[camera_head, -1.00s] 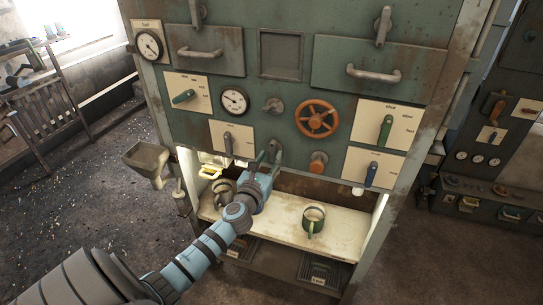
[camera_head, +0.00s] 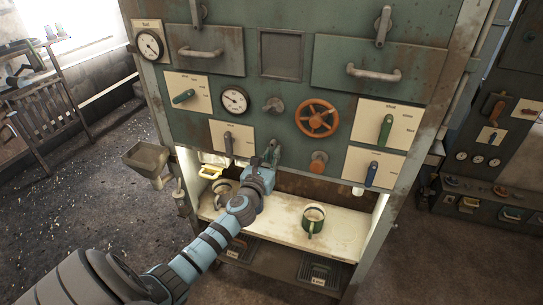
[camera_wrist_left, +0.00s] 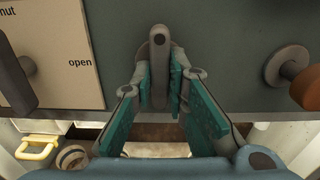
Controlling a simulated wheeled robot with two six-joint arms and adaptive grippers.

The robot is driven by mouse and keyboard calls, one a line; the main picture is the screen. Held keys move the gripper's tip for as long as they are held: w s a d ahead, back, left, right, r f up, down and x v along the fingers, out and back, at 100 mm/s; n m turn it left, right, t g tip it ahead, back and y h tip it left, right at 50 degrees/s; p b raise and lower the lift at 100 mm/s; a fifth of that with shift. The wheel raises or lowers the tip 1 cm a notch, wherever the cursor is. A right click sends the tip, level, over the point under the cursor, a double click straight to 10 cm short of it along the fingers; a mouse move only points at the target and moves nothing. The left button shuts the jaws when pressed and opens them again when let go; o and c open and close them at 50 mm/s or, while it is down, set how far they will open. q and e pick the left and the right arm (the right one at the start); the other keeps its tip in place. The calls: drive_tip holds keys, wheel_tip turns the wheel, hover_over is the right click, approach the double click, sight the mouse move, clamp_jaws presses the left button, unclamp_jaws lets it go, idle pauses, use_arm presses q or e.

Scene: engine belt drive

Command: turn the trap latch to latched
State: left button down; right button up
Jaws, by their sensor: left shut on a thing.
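The trap latch (camera_wrist_left: 159,72) appears to be the grey rounded lever near the lower edge of the green panel. In the left wrist view it stands about upright, its round pivot at the top. My left gripper (camera_wrist_left: 160,85) is shut on it, with a teal pad on each side. In the head view my left gripper (camera_head: 266,160) is at the panel's lower edge and largely hides the lever. No label for this lever can be read. My right gripper is not in view.
A lever (camera_head: 228,143) on a cream plate is left of the gripper; an orange-brown knob (camera_head: 318,161) is to the right. A red-orange handwheel (camera_head: 316,118) is above. Below, a green mug (camera_head: 313,217) stands on the lit shelf (camera_head: 345,229), with another mug partly behind my arm.

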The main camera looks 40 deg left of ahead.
use_arm(q)
drive_tip(key=shift+n, duration=0.4)
drive_tip(key=n+b, duration=0.3)
drive_tip(key=n, duration=1.3)
drive_tip(key=shift+d+n, duration=0.1)
drive_tip(key=shift+n, duration=0.3)
drive_tip(key=shift+b, duration=0.3)
drive_tip(key=c, duration=1.6)
unclamp_jaws()
drive_tip(key=shift+r, duration=0.1)
